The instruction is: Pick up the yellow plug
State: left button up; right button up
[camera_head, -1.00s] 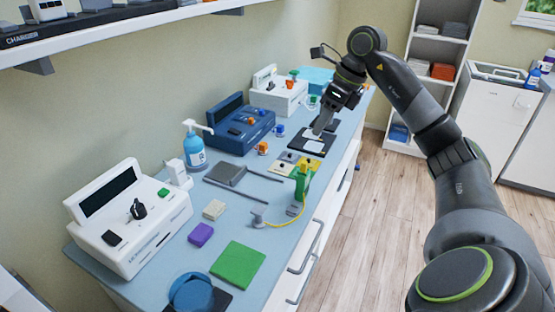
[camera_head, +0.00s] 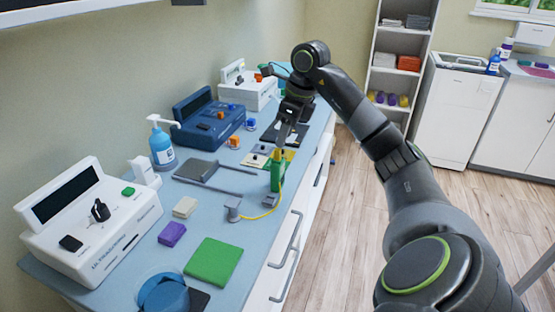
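The yellow plug (camera_head: 281,154) shows as a small yellow piece at the top of a green holder (camera_head: 278,175) near the bench's front edge. A yellow cable (camera_head: 277,202) runs from there toward a grey fitting (camera_head: 233,206) on the bench. My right gripper (camera_head: 283,143) points down just above the plug and partly hides it. Whether its fingers touch the plug, or how wide they stand, I cannot tell at this size. My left gripper is not in view.
A white device (camera_head: 95,225), a blue device (camera_head: 208,122) and a pump bottle (camera_head: 162,145) stand along the wall. A green pad (camera_head: 212,262), a purple block (camera_head: 171,234) and a grey tray (camera_head: 197,170) lie on the bench. Floor to the right is clear.

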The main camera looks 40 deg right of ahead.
aim_at(278, 150)
jog(key=shift+w+p+x, duration=0.1)
jog(key=shift+p+x, duration=0.25)
jog(key=shift+x, duration=1.05)
jog(key=shift+w+p+x, duration=0.15)
jog(key=shift+p+x, duration=0.2)
jog(key=shift+x, duration=1.05)
jog(key=shift+s, duration=0.1)
jog(key=c, duration=0.9)
